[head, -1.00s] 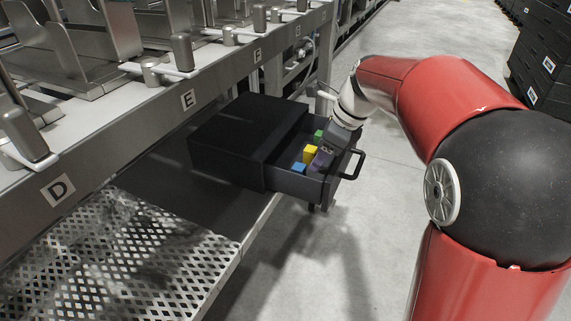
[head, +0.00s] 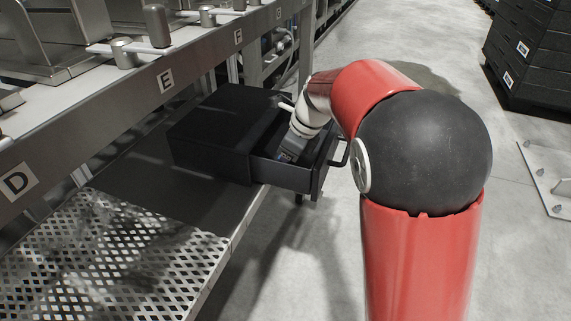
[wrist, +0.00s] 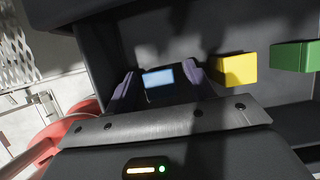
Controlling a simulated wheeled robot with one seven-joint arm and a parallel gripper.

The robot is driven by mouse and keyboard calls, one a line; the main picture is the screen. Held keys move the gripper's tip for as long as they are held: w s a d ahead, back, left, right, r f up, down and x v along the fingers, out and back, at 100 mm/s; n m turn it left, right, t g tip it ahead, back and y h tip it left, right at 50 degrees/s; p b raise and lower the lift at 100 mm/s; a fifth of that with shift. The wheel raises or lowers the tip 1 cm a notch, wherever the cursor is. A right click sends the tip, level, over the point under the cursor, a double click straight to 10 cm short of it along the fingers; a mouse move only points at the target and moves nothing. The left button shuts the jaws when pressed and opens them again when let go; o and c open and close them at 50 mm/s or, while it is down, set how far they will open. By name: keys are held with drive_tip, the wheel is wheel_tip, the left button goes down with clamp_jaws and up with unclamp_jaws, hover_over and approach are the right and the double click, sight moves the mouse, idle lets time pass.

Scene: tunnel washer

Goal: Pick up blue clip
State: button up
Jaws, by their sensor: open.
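The blue clip (wrist: 158,79) lies in the open drawer and shows in the wrist view between the two purple fingers of my gripper (wrist: 157,84). My gripper is open, with one finger on each side of the clip; I cannot tell whether either finger touches it. In the head view my gripper (head: 287,156) reaches down into the drawer (head: 285,178). There my wrist and gripper hide the clip.
A yellow clip (wrist: 238,69) lies to the right of my gripper in the wrist view, and a green clip (wrist: 294,57) farther right. The drawer's black cabinet (head: 212,140) stands on the shelf. Black stacked crates (head: 535,60) stand at the far right.

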drive_tip(key=c, duration=1)
drive_tip(key=shift+r, duration=0.1)
drive_tip(key=shift+c, duration=0.2)
wheel_tip(320, 180, up, 10)
drive_tip(key=p, duration=0.3)
